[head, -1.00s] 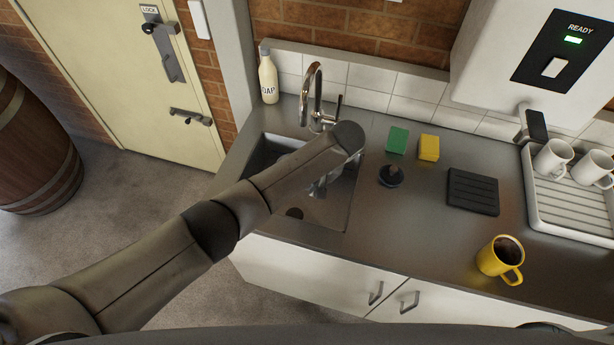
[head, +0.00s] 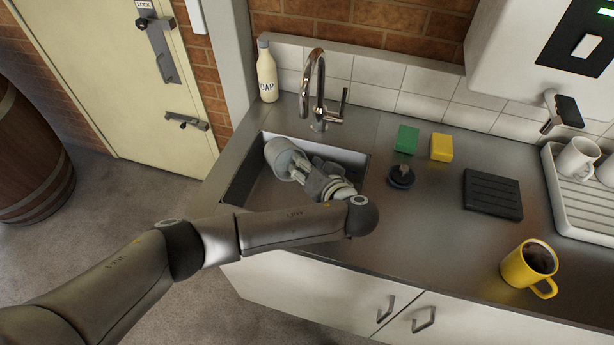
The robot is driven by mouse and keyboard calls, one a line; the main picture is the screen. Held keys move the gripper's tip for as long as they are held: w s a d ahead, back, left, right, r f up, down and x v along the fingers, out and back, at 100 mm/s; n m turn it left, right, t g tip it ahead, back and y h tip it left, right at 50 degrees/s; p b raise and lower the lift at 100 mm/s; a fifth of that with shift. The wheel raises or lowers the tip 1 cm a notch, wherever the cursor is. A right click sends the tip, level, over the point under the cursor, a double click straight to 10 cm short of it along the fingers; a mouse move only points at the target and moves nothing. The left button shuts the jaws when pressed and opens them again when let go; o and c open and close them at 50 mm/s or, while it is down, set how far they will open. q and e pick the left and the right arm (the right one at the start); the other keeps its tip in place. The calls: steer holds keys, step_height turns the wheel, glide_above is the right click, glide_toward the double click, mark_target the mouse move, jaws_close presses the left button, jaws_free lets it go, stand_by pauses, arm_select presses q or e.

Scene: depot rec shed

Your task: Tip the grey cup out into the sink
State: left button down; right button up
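The grey cup (head: 279,152) is at the end of my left arm, over the left part of the sink basin (head: 262,196). It looks tilted well over from upright. I cannot tell whether anything is in it or coming out. My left gripper (head: 304,170) is at the cup and appears shut on it; the fingers' exact contact is too small to see clearly. My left forearm crosses in front of the sink and hides its near edge and part of the basin. My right gripper is not in view.
A chrome tap (head: 318,92) stands behind the sink, with a soap bottle (head: 267,76) to its left. Right of the sink are a green sponge (head: 406,139), yellow sponge (head: 441,147), black plug (head: 401,176), black ridged mat (head: 492,194), full yellow mug (head: 527,268) and drying rack (head: 590,220).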

arm_select(q)
steer(key=t+b, duration=0.2)
steer(key=b, duration=0.2)
steer(key=w+r+n+t+y+b, duration=0.1)
steer(key=t+b, duration=0.1)
steer(key=b, duration=0.2)
steer(key=n+t+y+b, duration=0.1)
steer(key=t+b, duration=0.1)
steer(key=b, duration=0.2)
steer(key=shift+w+a+r, duration=0.1)
steer(key=shift+w+r, duration=0.2)
stand_by(0.8)
stand_by(1.6)
